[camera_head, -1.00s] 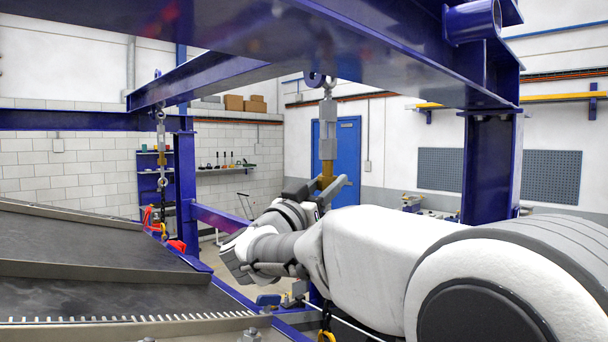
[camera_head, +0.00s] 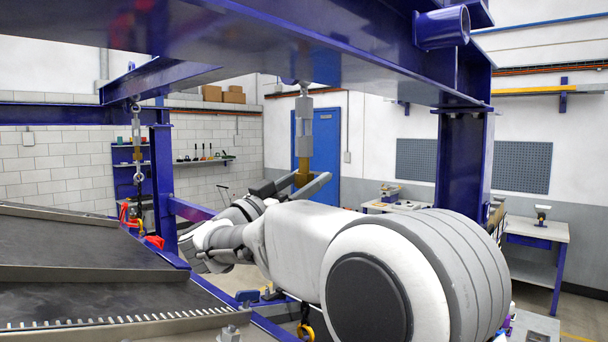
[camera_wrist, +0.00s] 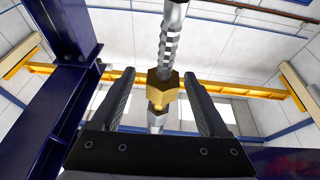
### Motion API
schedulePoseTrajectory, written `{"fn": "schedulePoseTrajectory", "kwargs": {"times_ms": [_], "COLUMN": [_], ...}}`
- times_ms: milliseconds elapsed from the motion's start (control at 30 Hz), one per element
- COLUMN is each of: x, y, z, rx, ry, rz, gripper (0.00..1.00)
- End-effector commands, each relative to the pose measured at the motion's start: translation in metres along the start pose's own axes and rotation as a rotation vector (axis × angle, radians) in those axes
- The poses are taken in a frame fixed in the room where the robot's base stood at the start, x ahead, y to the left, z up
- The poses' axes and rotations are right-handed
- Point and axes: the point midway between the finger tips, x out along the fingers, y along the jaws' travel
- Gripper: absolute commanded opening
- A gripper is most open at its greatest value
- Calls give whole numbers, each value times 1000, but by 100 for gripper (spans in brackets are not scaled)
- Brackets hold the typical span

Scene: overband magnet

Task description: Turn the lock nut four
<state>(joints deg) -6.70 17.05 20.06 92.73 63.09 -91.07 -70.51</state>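The brass-coloured lock nut (camera_wrist: 162,92) sits on an upright metal rod in the middle of the wrist view. In the head view the nut (camera_head: 302,168) shows below a grey turnbuckle body (camera_head: 303,130) that hangs from the blue frame. My gripper (camera_wrist: 160,76) is open, with one dark finger on each side of the nut. A visible gap lies between each finger and the nut in the wrist view. In the head view my gripper (camera_head: 296,186) is at the height of the nut's lower part, and the contact there is hard to judge.
A blue beam (camera_head: 330,50) runs overhead, and a blue post (camera_head: 463,160) stands to the right. A dark conveyor belt (camera_head: 80,245) lies at the left. Another hanging chain (camera_head: 137,150) is at the back left. A workbench (camera_head: 535,232) stands at the far right.

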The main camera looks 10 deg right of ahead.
Motion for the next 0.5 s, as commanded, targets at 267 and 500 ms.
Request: {"fn": "schedulePoseTrajectory", "kwargs": {"times_ms": [267, 500], "x": [-2, -18], "y": [-1, -1], "z": [-1, -6], "rx": [1, 2], "ry": [0, 0], "rz": [-2, -3], "gripper": [78, 78]}}
